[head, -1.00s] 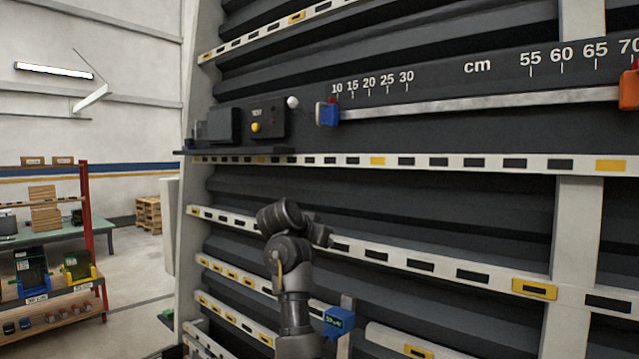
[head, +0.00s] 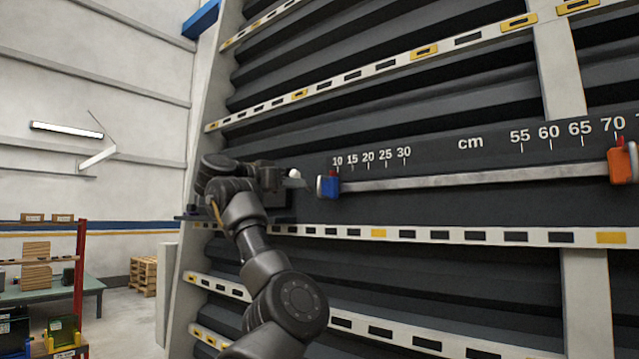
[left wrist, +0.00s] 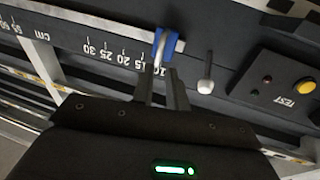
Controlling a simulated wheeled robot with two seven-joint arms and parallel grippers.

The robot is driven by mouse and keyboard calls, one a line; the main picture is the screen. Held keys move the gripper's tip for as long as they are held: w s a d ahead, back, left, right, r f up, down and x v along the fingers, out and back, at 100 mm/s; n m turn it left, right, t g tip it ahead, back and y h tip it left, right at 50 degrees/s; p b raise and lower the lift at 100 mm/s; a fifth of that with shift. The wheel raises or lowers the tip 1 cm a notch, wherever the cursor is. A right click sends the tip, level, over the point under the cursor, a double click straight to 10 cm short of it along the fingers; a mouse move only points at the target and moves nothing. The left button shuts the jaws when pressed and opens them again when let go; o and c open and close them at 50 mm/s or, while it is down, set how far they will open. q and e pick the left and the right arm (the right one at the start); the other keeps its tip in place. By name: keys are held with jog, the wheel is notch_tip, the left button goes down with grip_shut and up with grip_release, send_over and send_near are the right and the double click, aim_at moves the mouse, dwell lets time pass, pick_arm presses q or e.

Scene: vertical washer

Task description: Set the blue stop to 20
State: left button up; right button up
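The blue stop (head: 328,186) sits at the left end of the metal rail (head: 450,180) in the head view, close to the 10 mark of the cm scale (head: 370,160). In the left wrist view the scale is upside down, and the blue stop (left wrist: 170,42) with its pale metal part lies just beyond my left fingertips. My right gripper is in neither view.
An orange-red stop (head: 621,165) sits at the rail's right end near 70. A white-knobbed lever (left wrist: 206,72) and a TEST box with a yellow button (left wrist: 305,86) stand beside the blue stop. Slotted white strips (head: 400,235) cross the dark panel below.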

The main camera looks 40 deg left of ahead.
aim_at(319, 192)
pick_arm(q)
jog(key=w+p, duration=0.1)
jog(key=w, duration=0.1)
jog(key=w+d+p, duration=0.1)
jog(key=w+p, duration=0.1)
jog(key=w, duration=0.1)
jog(key=w+p, duration=0.2)
jog(key=w, duration=0.1)
jog(key=shift+w+d+r, duration=0.1)
jog(key=shift+d+r, duration=0.05)
jog(key=shift+d, duration=0.1)
jog(key=shift+w, duration=0.2)
jog(key=shift+c, duration=0.4)
grip_shut()
